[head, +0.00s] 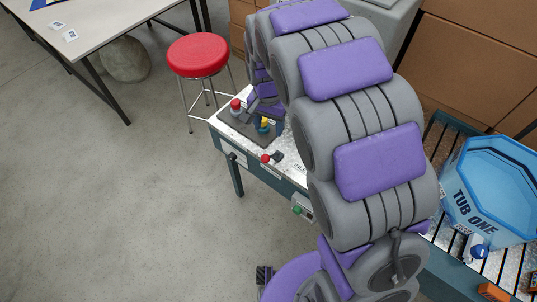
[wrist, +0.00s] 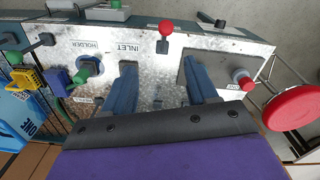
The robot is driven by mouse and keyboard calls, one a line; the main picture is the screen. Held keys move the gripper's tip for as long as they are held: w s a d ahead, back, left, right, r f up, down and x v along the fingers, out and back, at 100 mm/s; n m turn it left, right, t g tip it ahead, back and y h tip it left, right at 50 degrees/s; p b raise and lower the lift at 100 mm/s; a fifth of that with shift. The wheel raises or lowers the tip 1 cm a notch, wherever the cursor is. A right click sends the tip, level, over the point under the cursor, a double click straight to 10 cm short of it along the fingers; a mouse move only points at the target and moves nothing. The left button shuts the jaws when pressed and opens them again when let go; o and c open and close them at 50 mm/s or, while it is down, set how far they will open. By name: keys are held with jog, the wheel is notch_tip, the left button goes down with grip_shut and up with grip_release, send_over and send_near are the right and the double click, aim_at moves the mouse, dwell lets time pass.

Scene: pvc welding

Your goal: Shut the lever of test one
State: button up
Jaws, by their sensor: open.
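My gripper (wrist: 160,86) is open, with its two blue fingers apart over the metal worktop (wrist: 150,62) and nothing between them. A lever with a red ball knob (wrist: 165,28) stands near the worktop edge in the wrist view, beyond the fingertips; it also shows in the head view (head: 266,158).
A green knob (wrist: 81,76) sits by the HOLDER label, left of the fingers. A blue tub (head: 494,185) marked TUB ONE stands on a slatted surface at right. A red stool (head: 198,54) stands behind the worktop.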

notch_tip(320, 180, down, 4)
jog(key=a, duration=0.3)
jog(key=b, duration=0.2)
send_over(266, 155)
jog(key=f, duration=0.6)
jog(key=shift+s+d+f, duration=0.1)
jog(key=shift+d+f, duration=0.1)
jog(key=shift+f, duration=0.1)
jog(key=f, duration=0.2)
jog(key=f+b, duration=0.1)
jog(key=f, duration=0.1)
jog(key=a+f, duration=0.1)
jog(key=f, duration=0.2)
jog(key=shift+b, duration=0.35)
jog(key=shift+d+f, duration=0.1)
jog(key=shift+d, duration=0.4)
jog(key=shift+a, duration=0.35)
jog(key=c, duration=0.6)
jog(key=shift+d, duration=0.1)
grip_shut()
